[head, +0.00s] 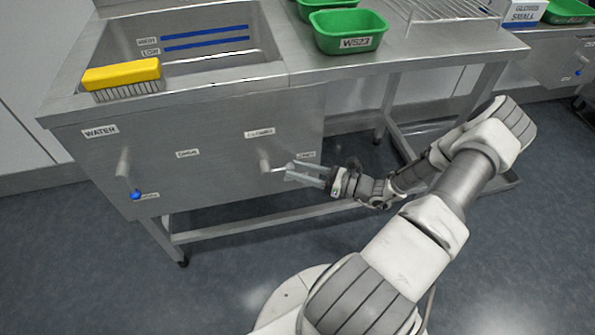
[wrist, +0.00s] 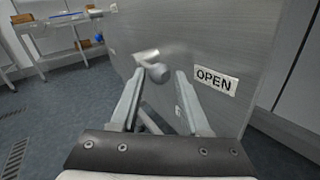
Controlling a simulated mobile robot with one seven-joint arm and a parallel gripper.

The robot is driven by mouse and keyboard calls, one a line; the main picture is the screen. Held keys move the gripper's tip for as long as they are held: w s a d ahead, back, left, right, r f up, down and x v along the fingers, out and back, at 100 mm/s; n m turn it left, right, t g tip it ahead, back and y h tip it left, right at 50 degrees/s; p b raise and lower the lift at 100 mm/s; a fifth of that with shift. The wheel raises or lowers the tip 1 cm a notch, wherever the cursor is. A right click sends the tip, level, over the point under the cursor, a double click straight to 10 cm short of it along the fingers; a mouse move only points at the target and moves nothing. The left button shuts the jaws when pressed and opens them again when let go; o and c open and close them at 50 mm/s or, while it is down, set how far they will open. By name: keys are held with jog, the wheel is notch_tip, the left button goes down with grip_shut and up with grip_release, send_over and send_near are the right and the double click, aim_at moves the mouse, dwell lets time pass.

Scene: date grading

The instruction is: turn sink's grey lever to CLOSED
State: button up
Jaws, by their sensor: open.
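The grey lever (head: 272,167) sits on the front panel of the steel sink (head: 225,135). Its arm points right, on the side of the OPEN label (wrist: 215,80). In the wrist view the lever's grey knob (wrist: 158,73) shows between my fingertips. My gripper (head: 289,171) is open and reaches the lever's end from the right; I cannot tell whether a finger touches it. A small label (head: 261,133) above the lever is too blurred to read.
A second lever with a blue knob (head: 136,194) is at the panel's left, under the WATER label (head: 100,132). A yellow brush (head: 122,75) lies on the sink's edge. Green tubs (head: 348,32) stand on the counter. The floor in front is clear.

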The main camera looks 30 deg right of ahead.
jog(key=shift+w+a, duration=0.25)
grip_shut()
jog(key=shift+d, duration=0.1)
dwell(1.2)
